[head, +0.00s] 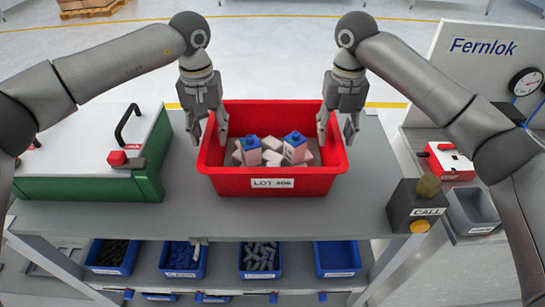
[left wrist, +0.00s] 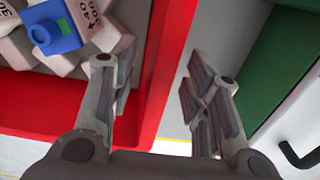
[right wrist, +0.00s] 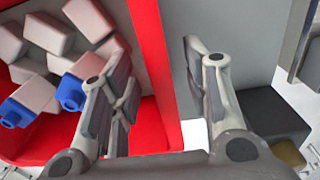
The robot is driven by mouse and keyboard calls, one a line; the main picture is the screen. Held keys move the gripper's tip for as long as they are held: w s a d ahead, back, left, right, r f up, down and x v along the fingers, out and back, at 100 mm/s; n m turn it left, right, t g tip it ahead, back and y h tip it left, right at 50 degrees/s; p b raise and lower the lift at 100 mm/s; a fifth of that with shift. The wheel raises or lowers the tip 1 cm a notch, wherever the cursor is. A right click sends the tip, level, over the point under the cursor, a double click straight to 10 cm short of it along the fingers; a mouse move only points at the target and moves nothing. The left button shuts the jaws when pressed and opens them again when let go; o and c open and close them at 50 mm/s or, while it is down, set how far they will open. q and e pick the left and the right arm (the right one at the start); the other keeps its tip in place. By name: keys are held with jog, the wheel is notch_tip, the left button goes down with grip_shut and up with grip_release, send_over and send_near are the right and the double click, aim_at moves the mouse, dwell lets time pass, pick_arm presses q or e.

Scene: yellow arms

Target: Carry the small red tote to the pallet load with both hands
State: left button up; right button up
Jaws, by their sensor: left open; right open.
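The small red tote (head: 225,183) stands upright on the grey workbench, labelled "LOT 306", with several pale boxes and blue-capped bottles inside. My left gripper (head: 208,128) is open at the tote's left side; in the left wrist view its fingers (left wrist: 155,100) straddle the red side wall (left wrist: 172,65), one inside and one outside. My right gripper (head: 338,130) is open at the tote's right side; in the right wrist view its fingers (right wrist: 155,95) straddle the right wall (right wrist: 152,55). Contact with the walls cannot be told. A pallet (head: 90,8) shows at the top left, on the floor; its load is mostly cut off.
A dark CALL box (head: 415,208) and grey bin (head: 470,210) are at the right. Blue bins (head: 337,258) sit on the shelf below. Open floor lies beyond the bench.

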pick_arm(q)
jog(key=shift+f, duration=0.25)
pick_arm(e)
jog(key=shift+f, duration=0.25)
pick_arm(q)
grip_shut()
pick_arm(e)
grip_shut()
pick_arm(q)
jog(key=shift+r, duration=0.15)
pick_arm(e)
jog(key=shift+r, duration=0.1)
